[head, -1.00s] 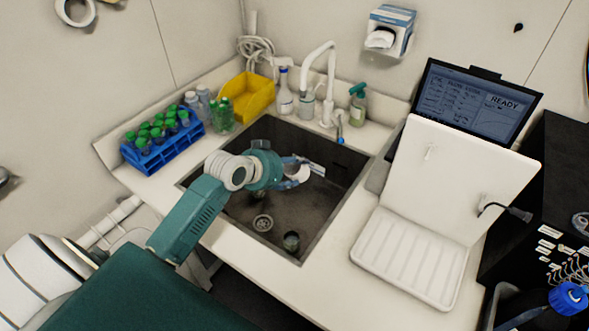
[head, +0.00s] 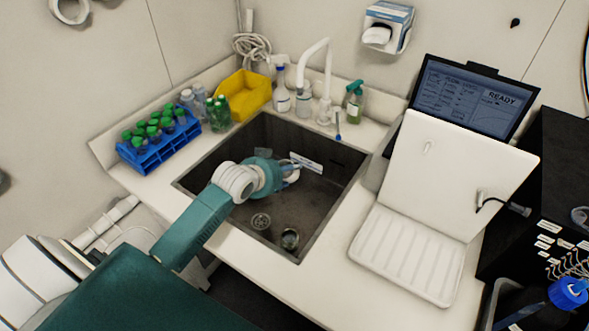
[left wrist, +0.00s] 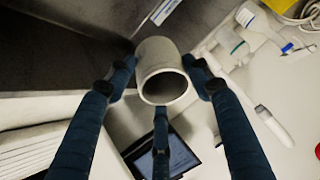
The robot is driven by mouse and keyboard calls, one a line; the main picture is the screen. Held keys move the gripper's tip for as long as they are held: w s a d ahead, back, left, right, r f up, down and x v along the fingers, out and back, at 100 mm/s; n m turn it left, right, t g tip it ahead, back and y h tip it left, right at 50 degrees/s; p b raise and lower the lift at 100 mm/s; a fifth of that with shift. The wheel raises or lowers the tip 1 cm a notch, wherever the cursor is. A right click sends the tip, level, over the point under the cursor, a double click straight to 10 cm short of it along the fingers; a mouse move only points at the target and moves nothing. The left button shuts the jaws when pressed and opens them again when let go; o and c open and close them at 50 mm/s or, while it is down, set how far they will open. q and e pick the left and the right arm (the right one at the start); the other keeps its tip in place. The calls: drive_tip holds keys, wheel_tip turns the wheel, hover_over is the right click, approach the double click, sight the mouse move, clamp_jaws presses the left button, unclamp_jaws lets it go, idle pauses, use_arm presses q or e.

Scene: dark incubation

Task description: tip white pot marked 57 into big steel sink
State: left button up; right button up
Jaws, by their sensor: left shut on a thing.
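My left gripper (head: 291,173) is over the big steel sink (head: 225,200), within its opening. In the left wrist view the left gripper (left wrist: 160,82) is shut on the white pot (left wrist: 158,58), its dark fingers on both sides. The pot is tilted and its open round mouth shows, with a dark inside. No contents can be made out, and no 57 mark is visible. In the head view the pot (head: 293,178) is mostly hidden by the gripper. My right gripper is not in view.
A small steel cup (head: 290,239) and a drain (head: 261,221) are on the sink floor. The white faucet (head: 325,85), bottles and a yellow bin (head: 245,95) line the back. A blue tube rack (head: 158,145) stands left. A white ridged tray (head: 408,255) lies right.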

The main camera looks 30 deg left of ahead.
use_arm(q)
drive_tip(key=shift+a+f+m+y, duration=0.3)
drive_tip(key=shift+a+f+y, duration=0.1)
drive_tip(key=shift+f, duration=0.3)
drive_tip(key=shift+d+m+y, duration=0.1)
drive_tip(key=shift+m+y, duration=0.2)
drive_tip(key=shift+y, duration=0.1)
drive_tip(key=shift+f+m+y, duration=0.2)
drive_tip(key=shift+m+y, duration=0.1)
drive_tip(key=shift+y, duration=0.1)
drive_tip(key=y+b, duration=0.1)
drive_tip(key=m+t+y+b, duration=0.1)
drive_tip(key=shift+f+b, duration=0.35)
drive_tip(key=shift+b, duration=0.05)
drive_tip(key=shift+m+y+b, duration=0.5)
drive_tip(key=shift+m, duration=0.1)
drive_tip(key=shift+r, duration=0.25)
